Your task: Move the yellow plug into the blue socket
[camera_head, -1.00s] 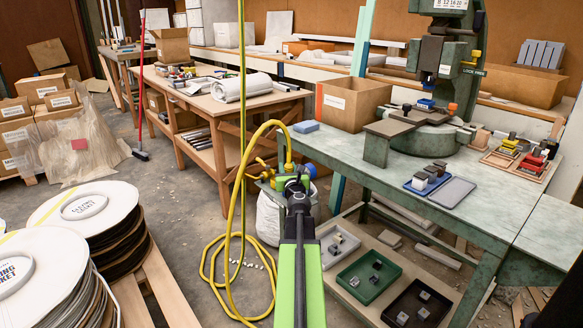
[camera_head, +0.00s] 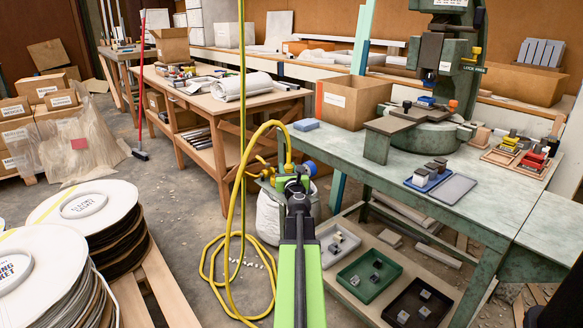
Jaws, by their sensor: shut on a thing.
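The yellow plug (camera_head: 288,167) is at the end of the yellow hose, just in front of my gripper (camera_head: 297,184). My gripper is shut on it; the jaws and arm hide much of the grip. The blue socket (camera_head: 310,168) shows as a round blue part just right of the plug, at the near left corner of the green table. The plug appears beside the socket, but I cannot tell whether they touch.
The yellow hose (camera_head: 233,205) loops up left of my arm and lies coiled on the floor. Yellow valve handles (camera_head: 263,164) stick out left of the plug. The green table (camera_head: 345,147) stands to the right, with trays (camera_head: 369,275) on its lower shelf.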

